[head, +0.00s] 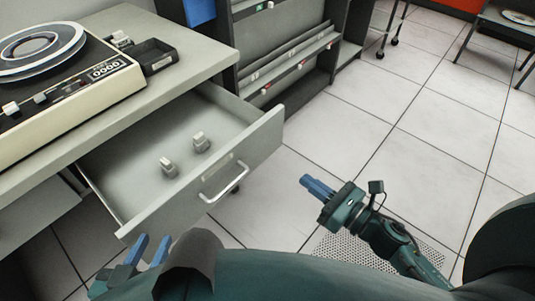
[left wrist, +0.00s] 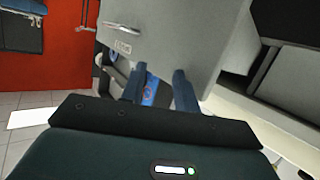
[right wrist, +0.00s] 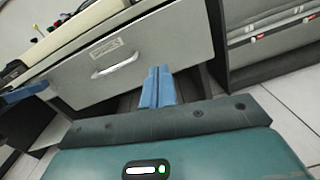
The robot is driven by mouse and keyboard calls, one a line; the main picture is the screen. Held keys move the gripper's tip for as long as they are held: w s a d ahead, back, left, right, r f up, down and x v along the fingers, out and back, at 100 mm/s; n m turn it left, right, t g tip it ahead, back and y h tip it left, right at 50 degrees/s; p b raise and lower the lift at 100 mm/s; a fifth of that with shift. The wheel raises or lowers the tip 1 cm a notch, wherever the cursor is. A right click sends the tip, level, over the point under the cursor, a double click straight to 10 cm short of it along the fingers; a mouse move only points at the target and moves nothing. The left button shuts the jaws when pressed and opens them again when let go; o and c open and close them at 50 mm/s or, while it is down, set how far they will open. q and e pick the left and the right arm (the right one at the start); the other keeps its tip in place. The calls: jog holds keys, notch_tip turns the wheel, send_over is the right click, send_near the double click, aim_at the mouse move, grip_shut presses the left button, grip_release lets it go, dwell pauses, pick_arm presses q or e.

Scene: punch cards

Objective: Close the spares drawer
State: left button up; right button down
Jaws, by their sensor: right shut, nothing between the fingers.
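The spares drawer (head: 207,177) is pulled open from under the grey desk in the head view, with its bar handle (head: 222,183) on the front. Two small pale-topped items (head: 201,141) (head: 168,166) stand inside. The drawer front also shows in the left wrist view (left wrist: 190,28) and the right wrist view (right wrist: 155,55); its label is too small to read. My left gripper (head: 150,249) is open and empty, near the drawer front's left end. My right gripper (head: 318,187) is shut and empty, apart from the drawer front, to the right of the handle.
A tape machine (head: 75,75) and a small black tray (head: 155,58) stand on the desk (head: 190,48). A dark shelf rack (head: 290,45) stands beyond the drawer.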

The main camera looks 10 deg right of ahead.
jog(key=n, duration=0.2)
send_near(255, 147)
jog(key=shift+n, duration=0.3)
jog(key=x, duration=0.5)
jog(key=shift+w+p, duration=0.25)
jog(key=shift+p, duration=0.15)
jog(key=shift+w+a+f, duration=0.1)
jog(key=shift+w+a, duration=0.35)
jog(key=shift+w, duration=0.1)
